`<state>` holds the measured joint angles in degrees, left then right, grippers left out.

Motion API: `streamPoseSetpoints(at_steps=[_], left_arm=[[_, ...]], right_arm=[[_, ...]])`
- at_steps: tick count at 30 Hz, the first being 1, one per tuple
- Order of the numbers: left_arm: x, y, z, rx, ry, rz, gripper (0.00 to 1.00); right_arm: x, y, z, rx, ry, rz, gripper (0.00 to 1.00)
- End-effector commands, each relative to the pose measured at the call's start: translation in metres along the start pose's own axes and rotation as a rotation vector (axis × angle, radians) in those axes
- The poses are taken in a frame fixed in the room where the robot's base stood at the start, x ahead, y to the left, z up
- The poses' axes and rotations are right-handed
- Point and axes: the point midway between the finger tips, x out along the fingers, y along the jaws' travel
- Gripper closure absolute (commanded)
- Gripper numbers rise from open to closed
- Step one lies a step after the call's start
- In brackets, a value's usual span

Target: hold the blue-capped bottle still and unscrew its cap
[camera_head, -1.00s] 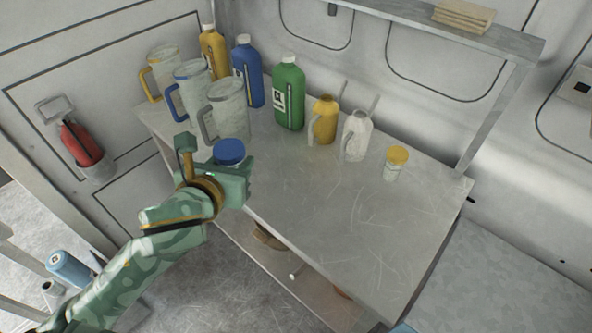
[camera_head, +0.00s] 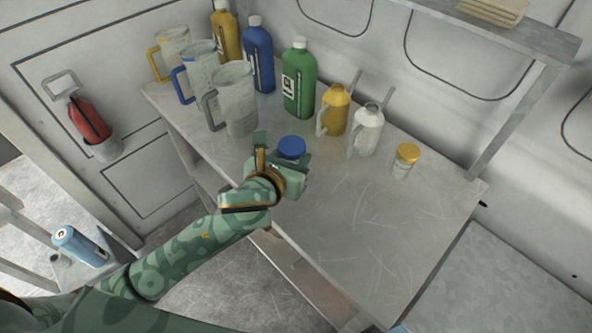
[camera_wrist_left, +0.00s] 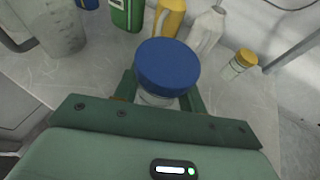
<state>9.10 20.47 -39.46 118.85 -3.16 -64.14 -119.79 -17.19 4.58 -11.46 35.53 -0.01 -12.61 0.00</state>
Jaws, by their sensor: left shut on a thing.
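The blue-capped bottle (camera_head: 292,147) is in my left gripper (camera_head: 290,168), over the front part of the metal table in the head view. In the left wrist view the round blue cap (camera_wrist_left: 167,67) faces the camera, and a strip of the pale bottle body (camera_wrist_left: 157,99) shows below it. The fingers of my left gripper (camera_wrist_left: 162,92) are shut around the body beneath the cap. The cap sits on the bottle. The lower body is hidden by the gripper, so I cannot tell whether it touches the table. My right gripper is not in view.
The table (camera_head: 340,225) is clear at the front right. A yellow-capped jar (camera_head: 405,161), a white oil can (camera_head: 367,131) and a yellow oil can (camera_head: 335,110) stand behind. A green bottle (camera_head: 299,80) and a grey-handled jug (camera_head: 236,100) stand farther left.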

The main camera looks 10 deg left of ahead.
Motion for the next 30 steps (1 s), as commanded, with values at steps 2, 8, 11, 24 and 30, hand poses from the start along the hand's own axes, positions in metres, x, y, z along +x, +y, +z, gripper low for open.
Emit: streamPoseSetpoints(at_steps=[2, 8, 11, 24, 30], left_arm=[[0.022, 0.003, -0.018, -0.001, 0.005, 0.000, 1.00], [0.050, 0.008, -0.031, 0.000, 0.003, -0.001, 1.00], [0.055, 0.009, -0.033, 0.000, 0.002, -0.001, 1.00], [0.075, 0.010, -0.064, 0.001, 0.001, -0.001, 1.00], [0.076, 0.010, -0.068, 0.002, 0.002, -0.001, 1.00]], right_arm=[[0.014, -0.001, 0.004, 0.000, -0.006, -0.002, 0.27], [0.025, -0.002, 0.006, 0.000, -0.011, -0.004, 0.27], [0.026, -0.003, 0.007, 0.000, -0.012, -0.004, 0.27], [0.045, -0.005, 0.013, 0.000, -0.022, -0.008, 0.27], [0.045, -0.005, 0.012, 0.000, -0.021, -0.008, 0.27]])
